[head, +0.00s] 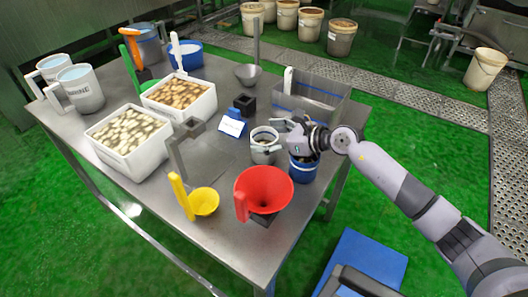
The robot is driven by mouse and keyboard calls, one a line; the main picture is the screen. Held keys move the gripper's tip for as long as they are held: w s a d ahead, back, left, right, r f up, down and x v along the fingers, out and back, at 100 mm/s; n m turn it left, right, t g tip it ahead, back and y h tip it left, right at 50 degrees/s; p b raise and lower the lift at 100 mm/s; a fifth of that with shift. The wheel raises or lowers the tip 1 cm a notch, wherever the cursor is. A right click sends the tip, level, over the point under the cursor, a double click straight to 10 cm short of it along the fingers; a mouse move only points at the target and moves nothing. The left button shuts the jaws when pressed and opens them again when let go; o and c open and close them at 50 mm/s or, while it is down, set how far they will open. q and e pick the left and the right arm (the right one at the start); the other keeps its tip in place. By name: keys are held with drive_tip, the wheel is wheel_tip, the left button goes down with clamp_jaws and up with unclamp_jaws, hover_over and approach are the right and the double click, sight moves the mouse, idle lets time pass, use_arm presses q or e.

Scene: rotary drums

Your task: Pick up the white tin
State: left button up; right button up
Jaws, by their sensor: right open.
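The white tin (263,155) stands upright on the steel table (222,240), right of its middle in the head view. Its open top shows dark contents. My right gripper (271,136) reaches in from the right with its fingers open at the tin's upper part. One finger is by the far side of the rim and the other by the near side. I cannot tell whether they touch the tin. My left gripper is not in view.
A blue tin (303,170) stands just under my right wrist. A red funnel (265,188) and a yellow scoop (205,202) are in front. A small sign (232,126) and black block (245,104) stand behind the tin.

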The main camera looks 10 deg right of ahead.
drive_tip(key=shift+c, duration=0.5)
drive_tip(key=c, duration=1.6)
drive_tip(key=shift+r, duration=0.1)
drive_tip(key=shift+c, duration=0.3)
drive_tip(key=shift+r, duration=0.1)
